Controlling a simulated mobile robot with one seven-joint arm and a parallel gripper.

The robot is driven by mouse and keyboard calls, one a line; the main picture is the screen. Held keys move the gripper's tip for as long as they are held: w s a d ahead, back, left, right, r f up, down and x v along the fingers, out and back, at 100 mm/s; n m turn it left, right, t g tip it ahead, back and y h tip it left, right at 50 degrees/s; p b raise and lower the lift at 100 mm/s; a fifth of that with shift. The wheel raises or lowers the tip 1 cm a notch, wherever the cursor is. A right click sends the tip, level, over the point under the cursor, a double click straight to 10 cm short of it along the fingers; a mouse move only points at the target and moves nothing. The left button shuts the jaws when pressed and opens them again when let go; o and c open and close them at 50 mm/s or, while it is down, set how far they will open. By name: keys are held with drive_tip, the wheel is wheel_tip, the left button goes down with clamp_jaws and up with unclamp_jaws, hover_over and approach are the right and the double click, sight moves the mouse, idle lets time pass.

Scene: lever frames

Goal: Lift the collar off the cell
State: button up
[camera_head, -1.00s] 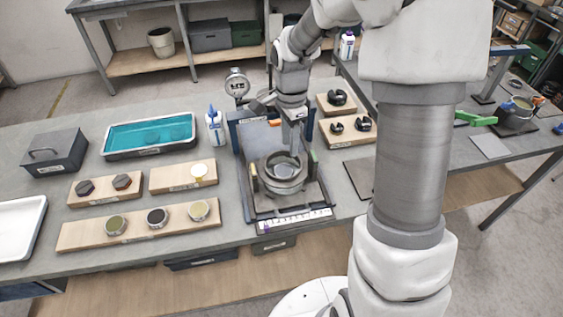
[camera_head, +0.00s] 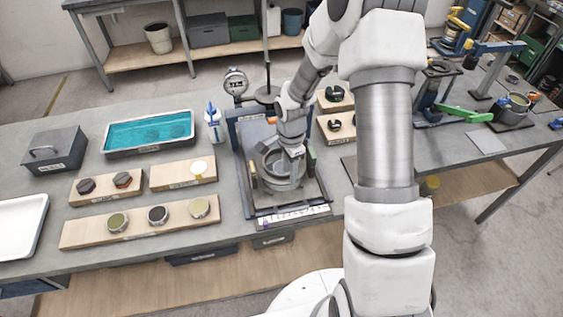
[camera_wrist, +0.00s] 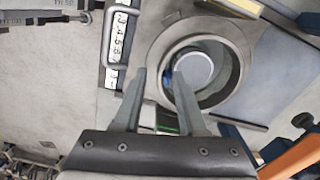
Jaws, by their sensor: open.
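The cell with its round grey collar (camera_head: 281,180) sits on the fixture plate in the middle of the bench. In the wrist view the collar (camera_wrist: 236,80) is a thick grey ring with a light disc deep inside it. My gripper (camera_head: 295,154) is over the collar's right rear side, pointing down. In the wrist view its two fingers (camera_wrist: 160,73) are apart with nothing gripped. One finger appears over the ring's opening and the other outside its rim, so the wall lies between them in the picture. I cannot tell whether they touch it or how deep they are.
The fixture tray (camera_head: 262,211) has a ruler strip (camera_head: 292,215) at its front. A dial gauge (camera_head: 236,84) stands behind it. Boards with black parts (camera_head: 336,127) are right.

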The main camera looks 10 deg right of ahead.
drive_tip(key=shift+f, duration=0.2)
clamp_jaws()
idle(1.3)
